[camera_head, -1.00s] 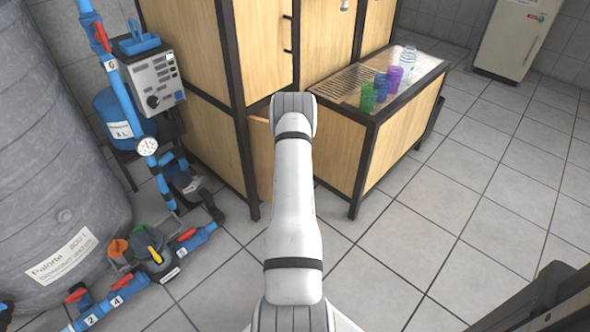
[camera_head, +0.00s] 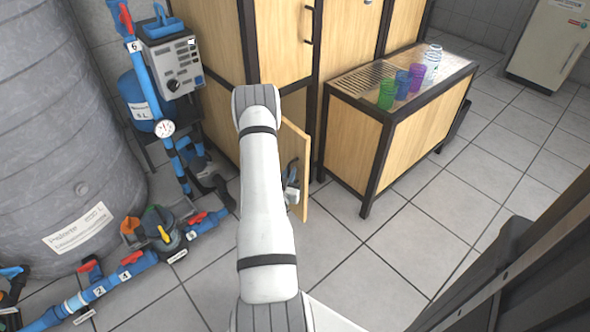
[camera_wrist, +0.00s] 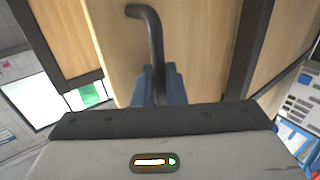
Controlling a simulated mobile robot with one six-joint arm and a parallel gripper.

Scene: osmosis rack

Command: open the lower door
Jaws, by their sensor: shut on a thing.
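The lower door (camera_head: 294,140) is a light wooden panel on the cabinet, below the dark frame bar. It stands ajar, swung outward, its edge showing just right of my arm. My gripper (camera_head: 291,182) is at this door, low down and partly hidden behind my arm in the head view. In the wrist view, the door (camera_wrist: 195,45) fills the middle, with a black bent handle (camera_wrist: 153,32). My gripper's blue fingers (camera_wrist: 156,85) are shut around the lower part of that handle. The cabinet's interior is mostly hidden by my arm.
A low wooden bench (camera_head: 410,125) with cups and a clear bottle stands to the right. Blue pipes with valves (camera_head: 165,235) and a large grey tank (camera_head: 70,130) are on the left. Tiled floor (camera_head: 400,245) is clear in front of the bench.

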